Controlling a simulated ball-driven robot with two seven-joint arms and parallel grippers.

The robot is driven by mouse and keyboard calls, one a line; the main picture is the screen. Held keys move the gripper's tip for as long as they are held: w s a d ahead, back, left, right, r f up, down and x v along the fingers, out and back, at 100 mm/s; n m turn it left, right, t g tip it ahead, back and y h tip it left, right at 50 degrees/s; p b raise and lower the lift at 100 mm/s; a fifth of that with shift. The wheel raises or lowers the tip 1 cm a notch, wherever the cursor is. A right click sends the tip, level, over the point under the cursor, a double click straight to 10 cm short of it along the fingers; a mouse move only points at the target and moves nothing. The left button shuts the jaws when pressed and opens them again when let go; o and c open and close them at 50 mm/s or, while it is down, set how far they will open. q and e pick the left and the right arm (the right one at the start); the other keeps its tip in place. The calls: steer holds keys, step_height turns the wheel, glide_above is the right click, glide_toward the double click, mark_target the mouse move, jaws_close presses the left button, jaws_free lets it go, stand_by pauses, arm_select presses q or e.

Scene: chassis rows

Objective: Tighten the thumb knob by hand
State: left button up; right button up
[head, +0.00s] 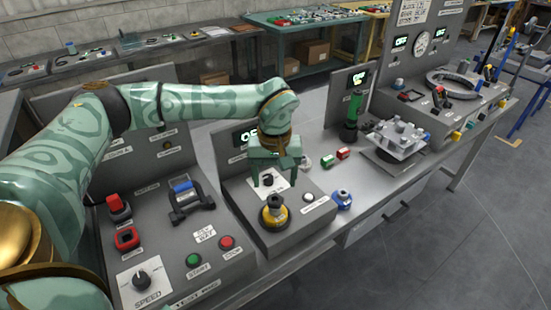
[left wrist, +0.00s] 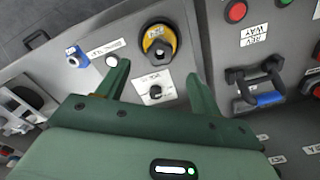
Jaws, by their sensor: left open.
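My left gripper (head: 275,172) is open and empty above the middle grey control box (head: 246,211). Its two green fingers also show in the left wrist view (left wrist: 157,70). A small black knob (head: 268,180) on a white label plate sits on the box top. In the left wrist view the black knob (left wrist: 155,91) appears between the fingers, with no visible contact. A larger yellow-and-black round knob (head: 273,213) stands nearer the box's front edge; in the left wrist view it (left wrist: 158,42) lies beyond the fingertips. I cannot tell which is the thumb knob. My right gripper is not in view.
A white button (head: 308,197) is beside the knobs. A blue fitting (head: 342,199) stands right of the box. The left panel has a black-and-blue handle (head: 188,199), red and green buttons and a speed dial (head: 141,281). A green cylinder (head: 353,110) stands behind right.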

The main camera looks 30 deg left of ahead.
mark_target(275, 201)
arm_select(q)
step_height(275, 201, down, 7)
steer(key=shift+s+r+b, duration=0.1)
steer(key=shift+r+b, duration=0.05)
steer(key=shift+b, duration=0.45)
steer(key=c, duration=1.1)
steer(key=o, duration=0.3)
steer(key=shift+c, duration=1)
steer(key=shift+d+r+m+p, duration=0.1)
steer(key=shift+r+m+p, duration=0.15)
steer(key=shift+m+p, duration=0.7)
steer(key=m+p, duration=0.1)
steer(key=m, duration=0.2)
steer(key=shift+f+m+p, duration=0.25)
steer(key=shift+m+p, duration=0.1)
steer(key=shift+m, duration=0.1)
